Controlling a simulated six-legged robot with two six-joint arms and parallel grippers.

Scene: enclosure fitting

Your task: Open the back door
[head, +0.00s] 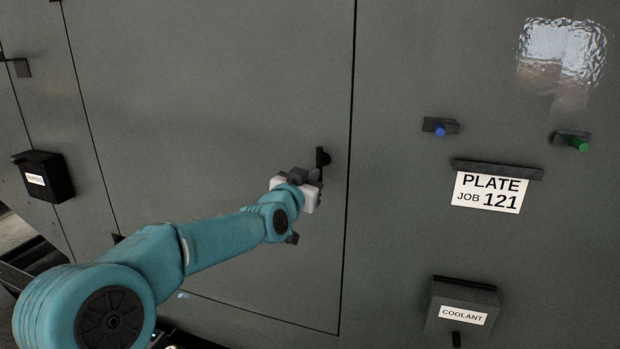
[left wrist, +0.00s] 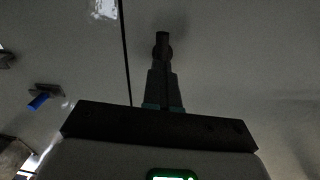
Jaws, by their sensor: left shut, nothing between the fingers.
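The back door (head: 215,120) is a large grey panel in the head view, flush with the wall and bounded by thin dark seams. Its black handle (head: 322,158) sits near the right seam. The handle also shows in the left wrist view (left wrist: 162,42), just beyond the fingertips. My left gripper (head: 312,176) is shut with nothing between its fingers, right at the handle. In the left wrist view its fingers (left wrist: 163,88) point at the handle; whether they touch it I cannot tell. My right gripper is in neither view.
Right of the door, the wall carries a blue button (head: 440,131), a green button (head: 579,144), a plate sign (head: 490,192) and a coolant box (head: 462,312). A black labelled box (head: 45,178) juts out at the left. The door face around the handle is clear.

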